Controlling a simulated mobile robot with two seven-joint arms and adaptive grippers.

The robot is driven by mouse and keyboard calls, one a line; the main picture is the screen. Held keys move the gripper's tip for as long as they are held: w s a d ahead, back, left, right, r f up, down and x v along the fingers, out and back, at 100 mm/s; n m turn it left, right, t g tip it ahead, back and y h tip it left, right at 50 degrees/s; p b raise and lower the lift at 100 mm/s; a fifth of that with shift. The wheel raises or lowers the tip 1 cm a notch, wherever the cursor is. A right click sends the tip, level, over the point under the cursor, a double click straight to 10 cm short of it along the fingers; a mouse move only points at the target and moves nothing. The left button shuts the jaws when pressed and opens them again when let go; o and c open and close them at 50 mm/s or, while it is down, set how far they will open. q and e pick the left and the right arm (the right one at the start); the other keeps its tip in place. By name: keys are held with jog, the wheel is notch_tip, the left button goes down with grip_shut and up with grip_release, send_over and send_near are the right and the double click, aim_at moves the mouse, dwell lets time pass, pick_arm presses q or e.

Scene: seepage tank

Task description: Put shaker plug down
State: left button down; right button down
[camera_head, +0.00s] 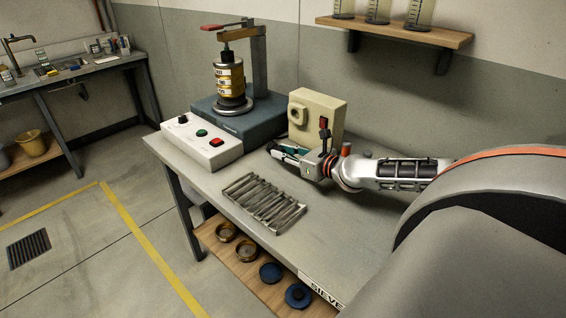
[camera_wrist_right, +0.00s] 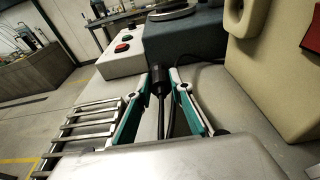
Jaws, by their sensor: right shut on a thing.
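The shaker plug (camera_wrist_right: 160,85) is a dark cylinder with a thin black stem, seen in the right wrist view between the teal-padded fingers of my right gripper (camera_wrist_right: 165,105). That gripper is shut on it. In the head view my right gripper (camera_head: 285,152) is low over the bench, just in front of the beige box, and the plug is too small to make out there. I cannot tell whether the plug touches the bench top. The sieve shaker (camera_head: 240,118) with its brass sieve stack stands at the back of the bench. My left gripper is not in view.
The beige box (camera_head: 328,112) with a red switch stands behind the gripper. A white control box (camera_head: 202,145) with buttons is to the left. A metal rack (camera_head: 262,202) lies in front on the bench (camera_head: 330,235). Bare bench top shows right of the rack.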

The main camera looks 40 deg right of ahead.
aim_at(283, 169)
jog(key=shift+f+b, duration=0.35)
jog(key=shift+f, duration=1.25)
jog(key=shift+f, duration=0.3)
jog(key=c, duration=1.8)
grip_release()
